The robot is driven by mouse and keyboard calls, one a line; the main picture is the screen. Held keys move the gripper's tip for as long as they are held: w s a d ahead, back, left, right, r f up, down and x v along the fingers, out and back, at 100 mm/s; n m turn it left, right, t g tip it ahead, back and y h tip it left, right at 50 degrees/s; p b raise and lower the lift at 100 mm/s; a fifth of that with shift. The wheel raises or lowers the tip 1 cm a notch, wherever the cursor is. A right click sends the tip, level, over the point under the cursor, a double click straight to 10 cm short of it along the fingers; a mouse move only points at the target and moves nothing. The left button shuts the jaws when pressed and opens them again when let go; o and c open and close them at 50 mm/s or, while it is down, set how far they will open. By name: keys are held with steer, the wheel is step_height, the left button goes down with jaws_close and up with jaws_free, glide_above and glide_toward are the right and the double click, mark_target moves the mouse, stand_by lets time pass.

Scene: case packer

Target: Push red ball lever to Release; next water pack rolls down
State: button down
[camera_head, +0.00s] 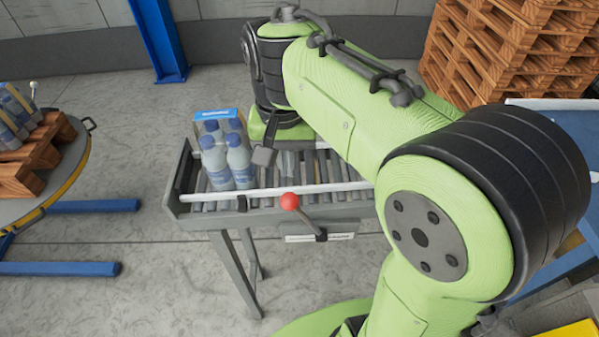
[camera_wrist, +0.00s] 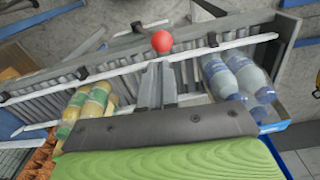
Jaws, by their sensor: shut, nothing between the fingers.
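The red ball (camera_head: 289,201) tops a short dark lever on the front side of the roller conveyor (camera_head: 178,196), by a white label plate (camera_head: 320,238). The ball also shows in the wrist view (camera_wrist: 161,42), just beyond my fingertips. A pack of blue-labelled water bottles (camera_head: 225,155) stands upright at the conveyor's left end. It shows at the right in the wrist view (camera_wrist: 238,80). My gripper (camera_wrist: 160,72) is shut and empty, over the rollers and pointing toward the ball. Whether it touches the lever I cannot tell. My arm hides the conveyor's right part in the head view.
Yellow bottles (camera_wrist: 88,102) stand at the left in the wrist view. A white guide rail (camera_head: 330,187) runs along the conveyor's front. A round table (camera_head: 75,180) with a loaded wooden pallet (camera_head: 40,150) is at the left. Stacked pallets (camera_head: 510,50) stand at the back right.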

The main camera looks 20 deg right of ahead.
step_height(320, 180, up, 3)
steer(key=w+a+p, duration=0.1)
steer(key=w+a, duration=0.1)
steer(key=a, duration=0.1)
steer(key=s+d+f+n+t+b, duration=0.1)
steer(key=s+d+f+n+t, duration=0.1)
steer(key=s, duration=0.5)
steer(key=s+d+f+n+t+b, duration=0.1)
steer(key=s+d+f+n+t, duration=0.1)
steer(key=s, duration=0.6)
step_height(320, 180, down, 2)
steer(key=d+t, duration=0.1)
steer(key=d, duration=0.1)
steer(key=shift+s+d, duration=0.15)
steer(key=shift+d, duration=0.2)
stand_by(0.5)
